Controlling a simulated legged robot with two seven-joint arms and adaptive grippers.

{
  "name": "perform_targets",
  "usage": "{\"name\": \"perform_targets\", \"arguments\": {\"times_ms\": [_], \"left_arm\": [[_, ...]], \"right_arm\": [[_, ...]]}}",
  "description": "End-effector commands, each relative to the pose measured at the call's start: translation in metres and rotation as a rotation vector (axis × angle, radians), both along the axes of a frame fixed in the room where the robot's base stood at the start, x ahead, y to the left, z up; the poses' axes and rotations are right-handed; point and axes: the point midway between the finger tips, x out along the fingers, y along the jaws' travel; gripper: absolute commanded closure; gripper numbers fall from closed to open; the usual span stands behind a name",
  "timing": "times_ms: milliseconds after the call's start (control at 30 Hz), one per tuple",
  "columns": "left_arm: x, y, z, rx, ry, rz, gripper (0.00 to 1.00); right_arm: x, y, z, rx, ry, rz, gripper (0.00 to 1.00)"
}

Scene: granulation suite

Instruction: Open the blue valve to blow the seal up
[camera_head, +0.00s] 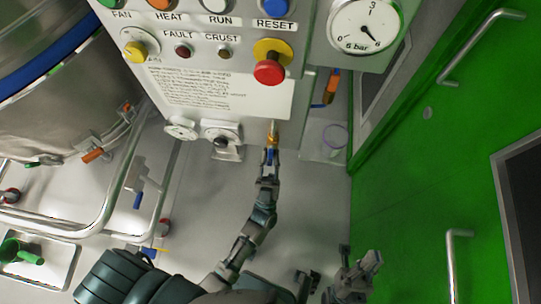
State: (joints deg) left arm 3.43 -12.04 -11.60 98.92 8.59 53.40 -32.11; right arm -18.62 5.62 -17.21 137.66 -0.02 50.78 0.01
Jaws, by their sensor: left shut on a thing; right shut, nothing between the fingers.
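The blue valve (270,153) sits under a brass fitting (273,133) at the lower edge of the grey control panel (225,88). Only a small blue part shows; the rest is hidden by my gripper. My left gripper (269,163) reaches up from below and is shut on the blue valve. My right gripper (366,265) is shut and empty, low in the picture near the green door. The seal itself cannot be made out.
A pressure gauge (364,26) is at the upper right. A red stop button (269,72) projects from the panel. A steel vessel (60,120) and pipe rails (120,190) stand left. The green door (420,180) with handles bounds the right. Grey floor (210,190) is open between.

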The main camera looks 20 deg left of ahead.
Motion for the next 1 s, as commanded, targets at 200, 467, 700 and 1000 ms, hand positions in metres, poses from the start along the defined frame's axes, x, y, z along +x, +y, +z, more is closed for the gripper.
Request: {"name": "perform_targets", "arguments": {"times_ms": [200,467,700,1000], "left_arm": [[0.001,-0.001,-0.006,0.001,0.015,-0.004,1.00],[0.000,-0.001,-0.003,0.001,0.009,-0.002,0.54],[-0.001,-0.001,-0.002,0.001,0.004,-0.001,0.54],[-0.034,-0.011,-0.038,0.003,0.010,-0.002,0.54]], "right_arm": [[0.000,0.000,-0.001,-0.001,0.002,0.000,1.00],[0.000,0.000,-0.001,-0.001,0.002,0.000,1.00],[0.000,0.000,0.001,0.001,-0.003,-0.003,1.00],[-0.001,0.000,0.001,0.000,-0.002,-0.001,1.00]]}}
